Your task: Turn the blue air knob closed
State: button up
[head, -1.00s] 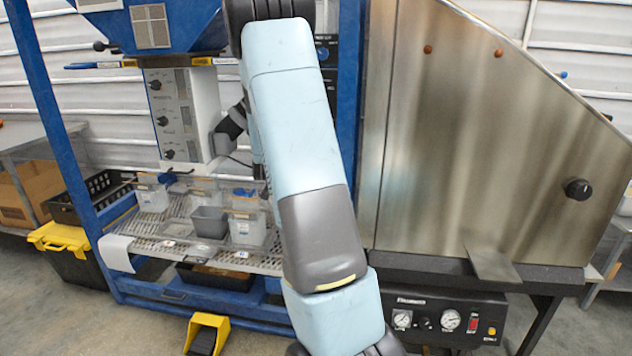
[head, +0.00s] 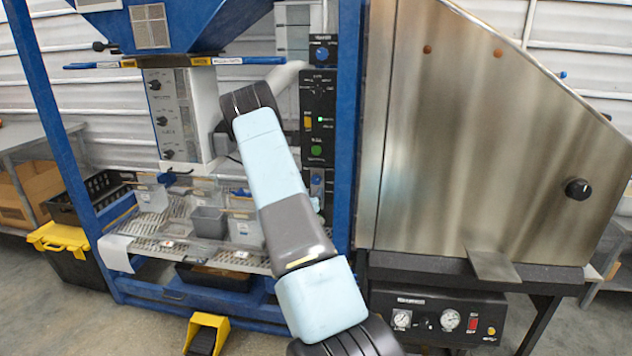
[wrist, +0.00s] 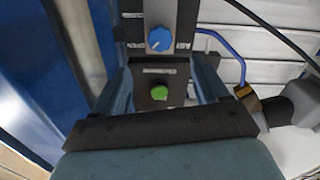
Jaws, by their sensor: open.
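The blue air knob (wrist: 160,39) is on a dark control panel, straight ahead in the wrist view. A white label with lettering lies beside it. In the head view, a blue knob (head: 317,181) low on the panel, below a green button (head: 316,151), appears to be the same one. My gripper (wrist: 162,80) is open and empty. Its two fingers stand apart, framing the green button (wrist: 159,92) in the picture, with the blue knob beyond it. I cannot tell the remaining distance to the panel.
Another blue knob (head: 321,54) and an orange switch (head: 308,122) are higher on the panel. Tubs (head: 209,222) sit on a perforated shelf at left. A blue hose (wrist: 235,50) runs beside the panel.

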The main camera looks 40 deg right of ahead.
aim_at(315, 180)
jog(key=x, duration=1.3)
jog(key=shift+a, duration=0.1)
jog(key=shift+c, duration=0.3)
jog(key=c, duration=1)
